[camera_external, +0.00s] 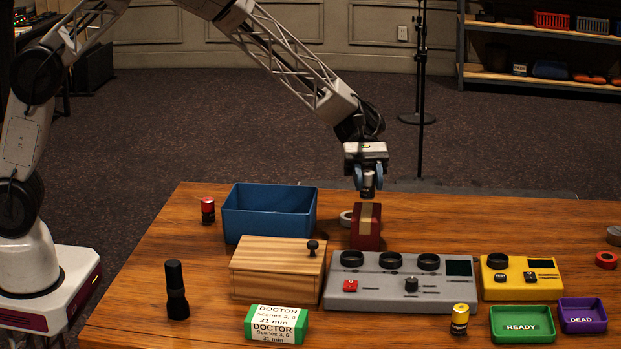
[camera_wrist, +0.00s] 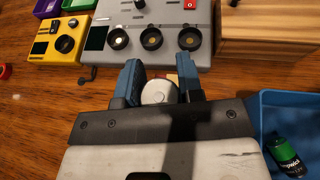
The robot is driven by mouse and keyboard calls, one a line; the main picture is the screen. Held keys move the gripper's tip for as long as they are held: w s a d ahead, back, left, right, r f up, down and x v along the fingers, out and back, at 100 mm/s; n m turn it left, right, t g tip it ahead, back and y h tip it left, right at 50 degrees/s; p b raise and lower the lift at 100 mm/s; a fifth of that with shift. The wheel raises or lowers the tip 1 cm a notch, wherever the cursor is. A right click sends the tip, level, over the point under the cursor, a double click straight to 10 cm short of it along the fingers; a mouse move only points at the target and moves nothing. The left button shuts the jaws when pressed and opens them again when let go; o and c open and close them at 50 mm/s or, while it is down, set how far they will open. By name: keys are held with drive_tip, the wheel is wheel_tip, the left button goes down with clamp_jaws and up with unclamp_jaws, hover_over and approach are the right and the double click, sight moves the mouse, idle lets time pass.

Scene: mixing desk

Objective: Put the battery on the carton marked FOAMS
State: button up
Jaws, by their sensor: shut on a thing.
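My gripper (camera_external: 368,186) is over a dark red carton (camera_external: 367,240) with a tan strip, which stands behind the grey mixer. No FOAMS marking is readable on it. Between my fingers (camera_wrist: 158,84) is a small pale grey thing with a round end (camera_wrist: 157,92), seemingly a battery seen end-on. Its lower part is hard to make out in the external view, and I cannot tell whether it touches the carton. Other batteries are a red and black one (camera_external: 208,211), a yellow and black one (camera_external: 460,319) and a green and black one (camera_wrist: 288,152) inside the blue bin.
The blue bin (camera_external: 234,221) and wooden box (camera_external: 277,283) are left of the carton. The grey mixer (camera_external: 380,294) and yellow unit (camera_external: 541,287) are in front and right. A green DOCTOR box (camera_external: 276,323) is at the front.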

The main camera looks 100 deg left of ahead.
sight(368, 193)
drive_tip(key=shift+f, duration=1.6)
drive_tip(key=shift+f, duration=0.1)
drive_tip(key=o, duration=1)
drive_tip(key=shift+a, duration=0.1)
drive_tip(key=v, duration=1.2)
drive_tip(key=shift+s, duration=0.1)
